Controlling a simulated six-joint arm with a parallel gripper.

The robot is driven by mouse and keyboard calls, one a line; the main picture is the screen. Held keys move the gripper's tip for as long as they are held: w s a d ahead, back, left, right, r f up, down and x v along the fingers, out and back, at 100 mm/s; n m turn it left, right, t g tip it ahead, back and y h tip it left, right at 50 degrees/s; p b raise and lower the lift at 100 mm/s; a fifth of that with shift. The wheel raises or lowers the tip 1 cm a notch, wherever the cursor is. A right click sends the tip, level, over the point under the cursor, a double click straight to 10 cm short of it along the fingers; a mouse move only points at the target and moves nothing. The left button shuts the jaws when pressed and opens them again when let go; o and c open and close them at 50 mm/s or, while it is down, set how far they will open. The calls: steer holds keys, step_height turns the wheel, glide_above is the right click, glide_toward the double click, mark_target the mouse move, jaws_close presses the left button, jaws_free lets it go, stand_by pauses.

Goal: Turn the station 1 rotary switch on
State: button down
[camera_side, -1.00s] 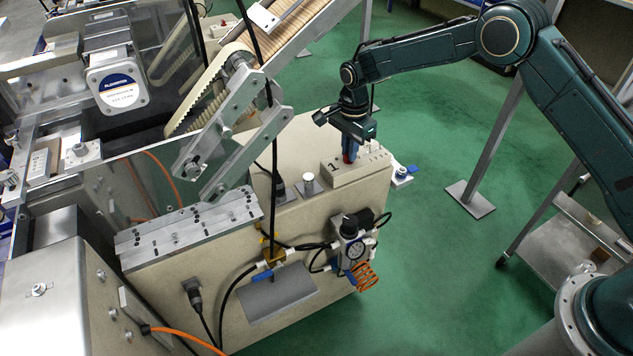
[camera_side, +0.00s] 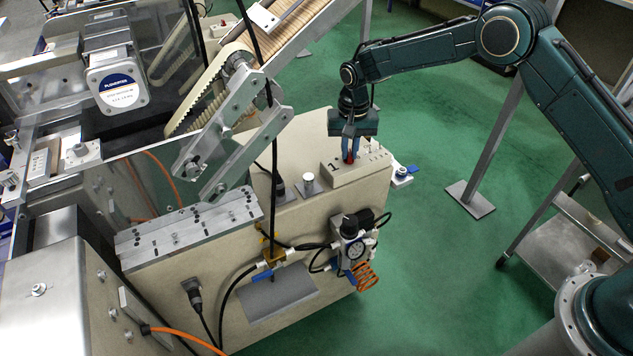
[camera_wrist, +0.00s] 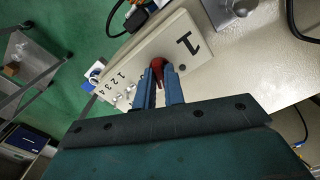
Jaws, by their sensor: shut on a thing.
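The station 1 control box (camera_side: 344,178) is a beige box on the machine's top, marked with a large "1" in the wrist view (camera_wrist: 200,62). A red rotary switch knob (camera_wrist: 158,66) sits on its top face, beside the "1". In the side view the red knob (camera_side: 349,159) shows just below my fingertips. My gripper (camera_side: 350,154) points down over the box with its blue fingers on either side of the knob. In the wrist view my gripper (camera_wrist: 160,78) is shut on the knob, whose lower part is partly hidden between the fingers.
Small toggle switches numbered 1 to 4 (camera_wrist: 122,95) stand on the same box, close to my fingers. A silver knob (camera_side: 308,180) stands left of the box. A conveyor (camera_side: 285,35) rises behind.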

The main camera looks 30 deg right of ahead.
mark_target(349, 153)
steer(key=n, duration=0.4)
steer(key=shift+n, duration=0.4)
steer(key=c, duration=1.5)
jaws_free()
steer(key=shift+r, duration=0.2)
steer(key=shift+r, duration=6.75)
